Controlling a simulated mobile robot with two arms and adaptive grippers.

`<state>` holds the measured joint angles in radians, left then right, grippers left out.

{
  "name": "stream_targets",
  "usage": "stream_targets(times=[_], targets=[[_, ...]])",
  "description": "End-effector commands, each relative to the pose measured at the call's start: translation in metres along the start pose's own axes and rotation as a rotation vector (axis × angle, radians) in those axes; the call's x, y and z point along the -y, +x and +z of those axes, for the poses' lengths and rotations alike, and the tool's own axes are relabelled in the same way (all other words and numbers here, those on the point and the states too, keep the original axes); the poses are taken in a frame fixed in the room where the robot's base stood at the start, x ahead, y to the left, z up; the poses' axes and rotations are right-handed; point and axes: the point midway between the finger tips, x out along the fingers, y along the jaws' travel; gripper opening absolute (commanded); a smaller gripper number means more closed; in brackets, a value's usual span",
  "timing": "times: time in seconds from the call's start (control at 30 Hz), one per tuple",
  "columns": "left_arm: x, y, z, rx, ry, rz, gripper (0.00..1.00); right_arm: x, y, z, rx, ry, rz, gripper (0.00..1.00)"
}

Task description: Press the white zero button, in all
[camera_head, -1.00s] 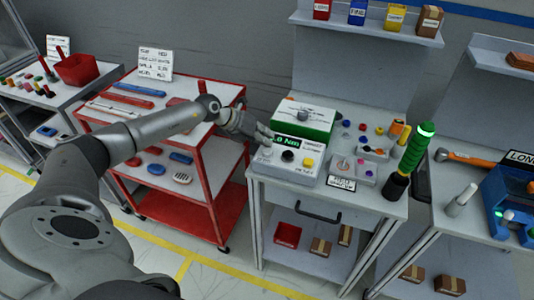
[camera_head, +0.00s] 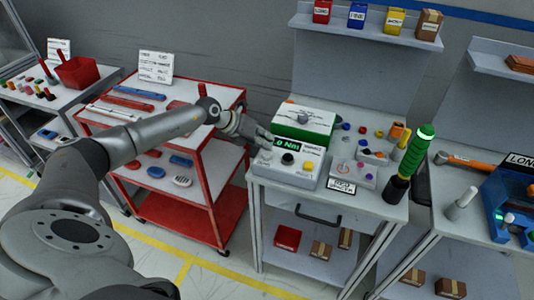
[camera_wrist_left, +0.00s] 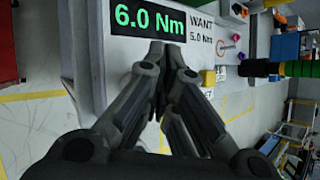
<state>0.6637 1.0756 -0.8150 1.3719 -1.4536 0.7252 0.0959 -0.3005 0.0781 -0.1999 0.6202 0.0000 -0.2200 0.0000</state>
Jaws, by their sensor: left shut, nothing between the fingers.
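The light grey dashboard module (camera_head: 286,176) sits on the middle bench. Its front holds a white button (camera_head: 263,158) at the left, a black knob (camera_head: 288,159) and a yellow button (camera_head: 308,165). The green-digit display (camera_head: 291,146) is behind them; in the left wrist view the display (camera_wrist_left: 148,22) reads 6.0 Nm, beside "WANT 5.0 Nm". My left gripper (camera_head: 268,138) is shut and empty, above the module's left end, close behind the white button. In the left wrist view its fingertips (camera_wrist_left: 168,48) are just below the display, and the white button is hidden. My right gripper is not in view.
A green and white box (camera_head: 305,120) stands behind the display. A green-handled tool (camera_head: 416,150) stands upright at the bench's right, past small coloured parts. A red cart (camera_head: 205,155) stands to the left under my left arm.

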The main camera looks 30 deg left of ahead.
Motion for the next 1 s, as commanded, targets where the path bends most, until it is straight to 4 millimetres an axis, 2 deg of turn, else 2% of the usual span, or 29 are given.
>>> stream_targets(times=[1.0], targets=[[-0.0049,0.0066,-0.0050,0.000,0.000,0.000,0.00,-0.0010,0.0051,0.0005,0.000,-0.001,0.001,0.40]])
